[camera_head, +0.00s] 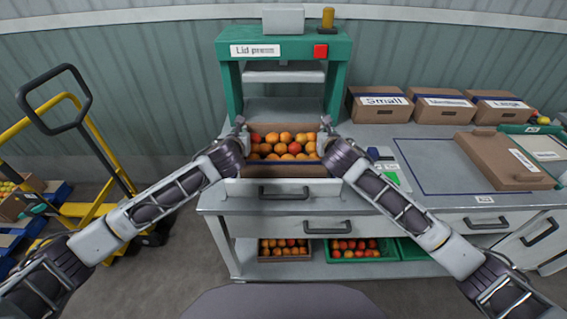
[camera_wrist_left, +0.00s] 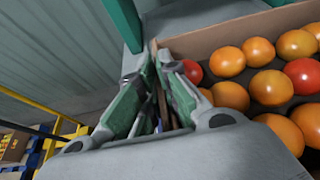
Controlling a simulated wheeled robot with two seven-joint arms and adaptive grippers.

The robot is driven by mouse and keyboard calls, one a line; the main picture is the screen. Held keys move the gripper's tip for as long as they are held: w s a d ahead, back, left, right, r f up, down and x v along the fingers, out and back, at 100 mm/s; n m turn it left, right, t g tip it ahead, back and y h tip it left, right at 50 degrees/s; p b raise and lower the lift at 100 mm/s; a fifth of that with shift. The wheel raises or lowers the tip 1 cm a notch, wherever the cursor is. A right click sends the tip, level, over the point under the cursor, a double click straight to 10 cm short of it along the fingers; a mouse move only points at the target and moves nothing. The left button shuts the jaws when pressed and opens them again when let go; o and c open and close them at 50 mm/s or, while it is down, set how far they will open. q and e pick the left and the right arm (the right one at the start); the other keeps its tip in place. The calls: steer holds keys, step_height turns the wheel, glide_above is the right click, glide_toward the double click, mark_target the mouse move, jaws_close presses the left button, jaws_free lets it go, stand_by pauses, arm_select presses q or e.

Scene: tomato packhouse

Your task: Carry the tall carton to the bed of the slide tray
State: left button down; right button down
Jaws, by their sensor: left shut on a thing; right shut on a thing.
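The tall carton (camera_head: 284,171) is a brown open box full of orange and red tomatoes, level in front of the lid press (camera_head: 283,49). My left gripper (camera_head: 241,132) is shut on its left wall and my right gripper (camera_head: 327,130) is shut on its right wall. In the left wrist view, the left fingers (camera_wrist_left: 155,90) pinch the edge of the carton (camera_wrist_left: 225,36), with tomatoes to their right. The slide tray (camera_head: 284,189), pale with a dark handle, shows below the carton's front. Its bed is hidden by the carton, so I cannot tell whether they touch.
Cartons labelled Small (camera_head: 379,106) and Large (camera_head: 500,108) stand at the back right of the counter. A brown lid (camera_head: 497,160) lies on the right. The press's green posts stand close behind the carton. A yellow trolley (camera_head: 100,150) is at left.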

arm_select(q)
steer(key=c, duration=2)
jaws_free()
steer(key=shift+a+f, duration=0.1)
steer(key=shift+a, duration=0.1)
steer(key=shift+c, duration=0.2)
arm_select(e)
steer(key=c, duration=2)
jaws_free()
steer(key=shift+d, duration=0.2)
steer(key=shift+c, duration=0.2)
arm_select(q)
steer(key=shift+o, duration=1.2)
arm_select(e)
steer(key=shift+o, duration=1.2)
arm_select(q)
steer(key=shift+o, duration=0.8)
arm_select(e)
steer(key=shift+o, duration=0.8)
arm_select(q)
steer(key=shift+d, duration=0.15)
arm_select(e)
steer(key=shift+a, duration=0.1)
arm_select(q)
steer(key=shift+s, duration=0.1)
steer(key=v, duration=1.2)
arm_select(e)
steer(key=shift+a, duration=0.1)
steer(key=shift+s, duration=0.15)
